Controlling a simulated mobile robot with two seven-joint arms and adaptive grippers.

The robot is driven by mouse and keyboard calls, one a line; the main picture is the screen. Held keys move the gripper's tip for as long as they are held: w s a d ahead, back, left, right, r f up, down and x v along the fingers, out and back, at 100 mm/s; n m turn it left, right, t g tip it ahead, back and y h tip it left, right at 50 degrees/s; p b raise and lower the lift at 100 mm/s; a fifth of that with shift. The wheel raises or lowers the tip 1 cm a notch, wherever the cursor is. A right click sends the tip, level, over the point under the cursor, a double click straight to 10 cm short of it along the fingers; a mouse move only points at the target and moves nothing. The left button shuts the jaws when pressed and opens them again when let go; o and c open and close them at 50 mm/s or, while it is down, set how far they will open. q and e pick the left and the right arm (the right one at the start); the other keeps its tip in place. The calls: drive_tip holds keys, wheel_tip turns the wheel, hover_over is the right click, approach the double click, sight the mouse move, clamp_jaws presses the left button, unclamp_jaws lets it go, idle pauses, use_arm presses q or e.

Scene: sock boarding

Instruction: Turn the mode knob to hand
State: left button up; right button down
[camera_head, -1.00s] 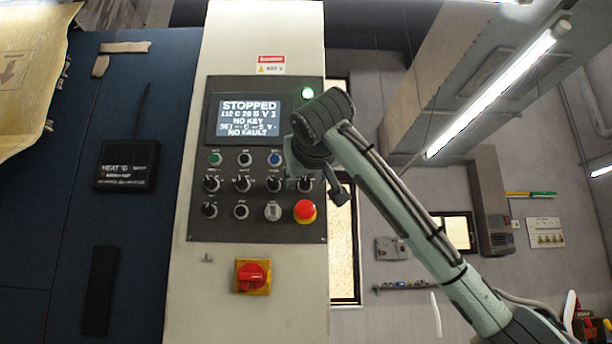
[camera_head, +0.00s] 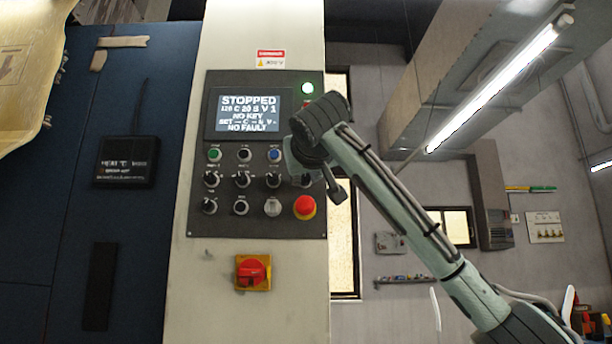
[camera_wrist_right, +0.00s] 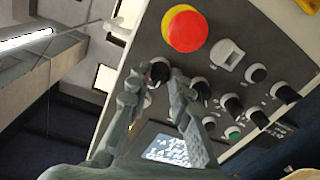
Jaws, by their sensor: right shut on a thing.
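The control panel (camera_head: 226,226) is on a pale cabinet column, with several black knobs below its screen. The knob at my right gripper (camera_wrist_right: 156,82) is black (camera_wrist_right: 159,70), the rightmost of the upper knob row, beside the red emergency button. My right gripper is closed around this knob, one finger on each side, in the right wrist view. In the head view my wrist and gripper (camera_head: 304,172) cover most of that knob. Its label and pointer are too small or hidden to read. My left gripper is not in view.
The screen (camera_head: 242,113) reads STOPPED, NO KEY and NO FAULT. A red emergency button (camera_head: 305,207) sits just below the held knob, near a grey square switch (camera_head: 272,207). Neighbouring knobs (camera_head: 273,181) are close by. A red rotary switch (camera_head: 252,272) is below the panel.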

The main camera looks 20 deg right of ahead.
drive_tip(key=shift+n, duration=0.4)
drive_tip(key=n, duration=0.8)
drive_tip(key=shift+g, duration=0.3)
idle(0.3)
drive_tip(key=c, duration=1.4)
unclamp_jaws()
drive_tip(key=shift+o, duration=0.2)
drive_tip(key=v, duration=1.2)
drive_tip(key=shift+a, duration=0.2)
